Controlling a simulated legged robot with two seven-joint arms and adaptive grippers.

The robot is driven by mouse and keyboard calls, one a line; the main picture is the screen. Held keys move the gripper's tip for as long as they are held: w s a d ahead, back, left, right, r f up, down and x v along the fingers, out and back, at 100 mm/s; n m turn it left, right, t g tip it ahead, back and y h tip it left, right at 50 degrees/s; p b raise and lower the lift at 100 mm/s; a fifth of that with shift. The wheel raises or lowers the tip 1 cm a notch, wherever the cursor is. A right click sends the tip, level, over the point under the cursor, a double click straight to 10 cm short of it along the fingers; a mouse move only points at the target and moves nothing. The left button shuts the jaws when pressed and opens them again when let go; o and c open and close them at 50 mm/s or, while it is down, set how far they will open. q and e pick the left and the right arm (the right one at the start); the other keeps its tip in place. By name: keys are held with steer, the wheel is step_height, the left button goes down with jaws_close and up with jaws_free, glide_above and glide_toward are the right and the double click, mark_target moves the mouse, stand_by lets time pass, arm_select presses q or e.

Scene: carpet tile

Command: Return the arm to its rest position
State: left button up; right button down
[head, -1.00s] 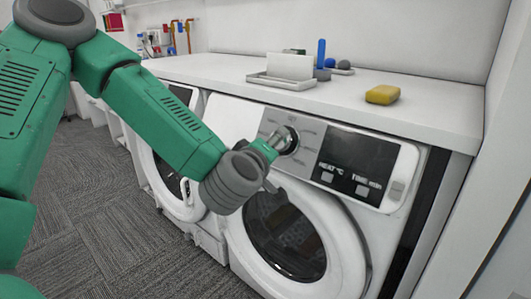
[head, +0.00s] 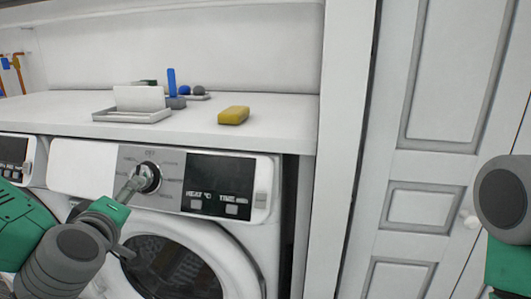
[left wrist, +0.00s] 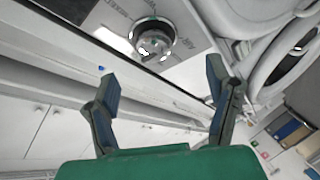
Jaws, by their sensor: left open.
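My left arm comes in from the lower left of the head view. Its left gripper (head: 128,190) is just in front of the washing machine's dial (head: 149,177) and overlaps its left side in that view. In the left wrist view the left gripper (left wrist: 160,90) has its two fingers spread, with nothing between them. The silver dial (left wrist: 153,40) shows beyond the fingertips there, apart from them. Part of my right arm (head: 502,200) shows at the right edge of the head view; its gripper is out of view.
The washing machine (head: 85,165) stands under a white counter (head: 285,125). On the counter are a yellow sponge (head: 234,115), a white tray (head: 130,115) and a blue upright object (head: 171,82). A white panelled door (head: 420,165) is on the right.

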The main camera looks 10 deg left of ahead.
arm_select(q)
steer(key=s+d+f+m+g+h+p, duration=0.1)
steer(key=s+d+f+m+g+h, duration=0.2)
steer(key=f, duration=0.7)
steer(key=s+d+f+m+g+h+p, duration=0.1)
steer(key=s+d+f+m+g+h, duration=0.25)
steer(key=f, duration=0.65)
steer(key=s+f+m+g+y, duration=0.1)
steer(key=s+f+m+g, duration=0.3)
steer(key=s+f, duration=0.3)
steer(key=s+a+f+m+g+y+p, duration=0.1)
steer(key=s+f+m+g, duration=0.2)
steer(key=s, duration=1.1)
step_height(320, 180, down, 4)
steer(key=shift+a+r+m+g, duration=0.15)
steer(key=shift+a+m+g, duration=0.2)
steer(key=shift+m, duration=0.4)
steer(key=shift+d, duration=0.1)
